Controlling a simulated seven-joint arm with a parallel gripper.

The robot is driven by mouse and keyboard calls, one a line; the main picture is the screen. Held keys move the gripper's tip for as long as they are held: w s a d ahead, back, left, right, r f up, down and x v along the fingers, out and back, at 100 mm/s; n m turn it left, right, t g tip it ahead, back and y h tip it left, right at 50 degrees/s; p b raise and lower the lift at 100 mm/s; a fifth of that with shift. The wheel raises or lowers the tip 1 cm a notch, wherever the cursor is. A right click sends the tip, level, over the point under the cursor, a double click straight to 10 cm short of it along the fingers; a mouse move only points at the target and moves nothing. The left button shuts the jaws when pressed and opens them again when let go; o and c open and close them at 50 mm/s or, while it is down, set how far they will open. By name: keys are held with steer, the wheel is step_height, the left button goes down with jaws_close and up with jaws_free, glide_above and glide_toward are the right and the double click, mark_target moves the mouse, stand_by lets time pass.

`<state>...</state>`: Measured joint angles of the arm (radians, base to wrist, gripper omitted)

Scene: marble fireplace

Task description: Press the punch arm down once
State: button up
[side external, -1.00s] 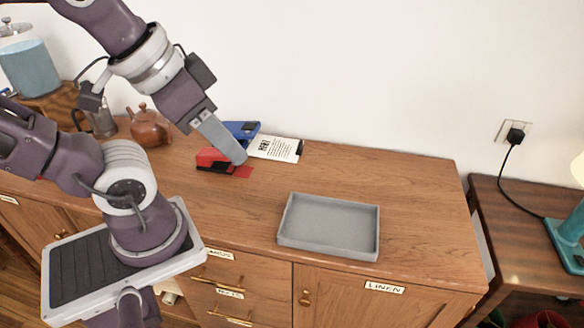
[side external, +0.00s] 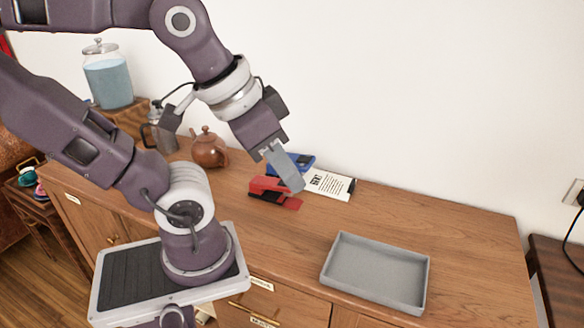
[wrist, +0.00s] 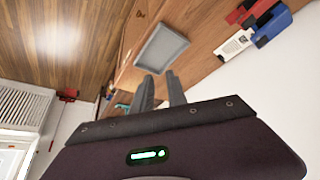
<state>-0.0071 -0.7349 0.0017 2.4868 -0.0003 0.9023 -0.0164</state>
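A red punch (side external: 264,186) with dark parts stands on the wooden cabinet top, near the wall. It also shows at the upper right of the wrist view (wrist: 240,12). My gripper (side external: 293,183) is in the air, its fingers overlapping the punch's right side in the side view. In the wrist view, the fingers (wrist: 161,85) are apart with nothing between them, and the punch is well off to their right. I see no contact with the punch. The fingers hide part of it in the side view.
A blue object (side external: 282,162) and a white printed card (side external: 331,184) lie behind the punch. A grey tray (side external: 377,271) sits at the front right. A brown teapot (side external: 209,150) stands to the left. The cabinet top (side external: 455,225) right of the card is clear.

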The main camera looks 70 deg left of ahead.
steer(key=w+n, duration=0.1)
steer(key=w+a+r+n, duration=0.1)
steer(key=w, duration=0.1)
steer(key=w+a+r+n, duration=0.1)
steer(key=w, duration=0.1)
steer(key=shift+a+n+g, duration=0.15)
steer(key=shift+n+g, duration=0.15)
steer(key=shift+g, duration=0.1)
jaws_close()
steer(key=w+a+n+g, duration=0.1)
steer(key=w+a+n, duration=0.4)
steer(key=w, duration=0.2)
steer(key=n+g, duration=0.5)
steer(key=n, duration=1.3)
glide_above(306, 159)
step_height(306, 159, down, 18)
steer(key=shift+w+d+y, duration=0.3)
steer(key=shift+d+y, duration=0.05)
steer(key=shift+y, duration=0.05)
steer(key=shift+s+a+f, duration=0.1)
steer(key=shift+s+f, duration=0.05)
steer(key=shift+f, duration=1.6)
steer(key=shift+s+a+f, duration=0.1)
steer(key=shift+f, duration=1.6)
